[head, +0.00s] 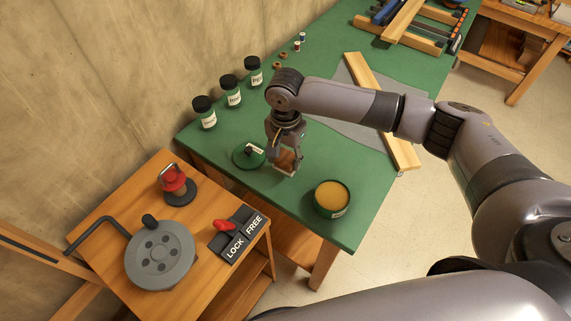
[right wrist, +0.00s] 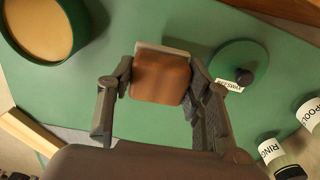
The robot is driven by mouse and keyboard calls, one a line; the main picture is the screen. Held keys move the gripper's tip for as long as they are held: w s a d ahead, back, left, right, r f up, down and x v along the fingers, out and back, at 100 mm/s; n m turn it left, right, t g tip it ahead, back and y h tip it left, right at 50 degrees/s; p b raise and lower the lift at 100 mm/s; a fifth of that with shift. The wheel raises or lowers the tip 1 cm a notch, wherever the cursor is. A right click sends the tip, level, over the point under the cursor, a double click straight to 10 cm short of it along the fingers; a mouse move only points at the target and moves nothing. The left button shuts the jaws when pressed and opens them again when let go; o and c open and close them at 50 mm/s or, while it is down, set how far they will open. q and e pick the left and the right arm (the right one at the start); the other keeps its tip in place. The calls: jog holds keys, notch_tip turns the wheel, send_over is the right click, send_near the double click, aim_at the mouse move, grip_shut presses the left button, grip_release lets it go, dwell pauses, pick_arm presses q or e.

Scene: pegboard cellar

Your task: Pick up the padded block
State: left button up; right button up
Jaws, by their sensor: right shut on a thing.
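The padded block (right wrist: 160,78) is brown with a pale strip along its far edge. In the right wrist view it sits between the two fingers of my right gripper (right wrist: 160,88), which is shut on it. In the head view my right gripper (head: 285,166) points down over the green bench top, and the block (head: 287,160) shows partly between its fingers. I cannot tell whether the block touches the bench. My left gripper is not in view.
A green lid with a dark knob (head: 249,154) lies close left of the gripper. An open round tin (head: 331,199) stands to the right. Several jars (head: 232,92) line the wall side. A wooden plank (head: 382,110) lies behind. A side cabinet (head: 200,220) holds a reel and lever.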

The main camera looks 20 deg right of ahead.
aim_at(286, 157)
notch_tip(286, 157, up, 16)
jog(key=b, duration=0.1)
jog(key=shift+f, duration=0.25)
jog(key=o, duration=0.6)
jog(key=c, duration=0.5)
jog(key=shift+o, duration=0.2)
